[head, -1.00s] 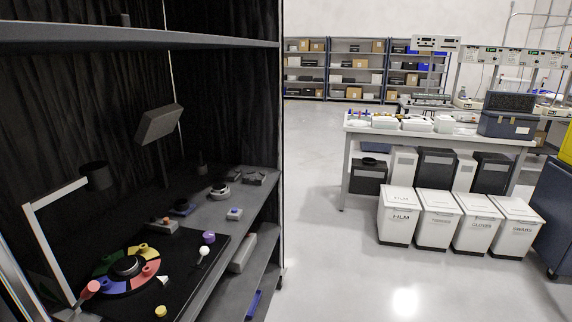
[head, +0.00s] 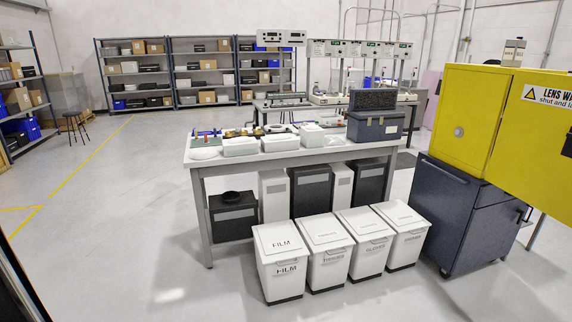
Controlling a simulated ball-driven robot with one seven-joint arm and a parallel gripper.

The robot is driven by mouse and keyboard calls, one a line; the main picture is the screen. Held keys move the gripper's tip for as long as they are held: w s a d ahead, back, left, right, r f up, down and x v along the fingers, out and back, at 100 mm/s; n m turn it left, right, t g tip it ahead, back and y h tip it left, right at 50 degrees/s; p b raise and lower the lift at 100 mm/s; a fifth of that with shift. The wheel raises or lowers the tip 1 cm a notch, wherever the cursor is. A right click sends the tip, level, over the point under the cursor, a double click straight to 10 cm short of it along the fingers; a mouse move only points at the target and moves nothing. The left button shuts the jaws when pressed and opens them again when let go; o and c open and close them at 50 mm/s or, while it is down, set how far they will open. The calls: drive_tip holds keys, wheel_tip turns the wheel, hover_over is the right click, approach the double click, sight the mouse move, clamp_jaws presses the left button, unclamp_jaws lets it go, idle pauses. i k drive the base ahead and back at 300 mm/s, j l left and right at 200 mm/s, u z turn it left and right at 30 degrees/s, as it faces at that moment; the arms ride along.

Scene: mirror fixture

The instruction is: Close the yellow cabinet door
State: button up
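The yellow cabinet (head: 478,115) stands at the right on a dark blue wheeled base. Its left face bears a small round grey fitting. A yellow panel (head: 530,135) with a warning label starting "LENS WA", "shut and lo", extends to the right edge, where it is cut off. A black fitting shows at that edge. I cannot tell for certain whether this panel is the door standing open, and the cabinet's inside is not clearly visible. My gripper is not in view.
The dark blue base (head: 465,215) has handles. Left of it, several white lidded bins (head: 325,250) stand before a grey workbench (head: 255,160) with trays and a dark case (head: 376,122). Open floor (head: 130,220) lies to the left. Shelves (head: 190,70) line the back wall.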

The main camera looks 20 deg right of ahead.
sight(531, 159)
drive_tip(key=i+l+z, duration=0.1)
drive_tip(key=i+z, duration=0.35)
drive_tip(key=i+j+z, duration=0.1)
drive_tip(key=i+z, duration=0.35)
drive_tip(key=i, duration=0.2)
drive_tip(key=i+j+z, duration=0.3)
drive_tip(key=i+z, duration=0.15)
drive_tip(key=i, duration=0.1)
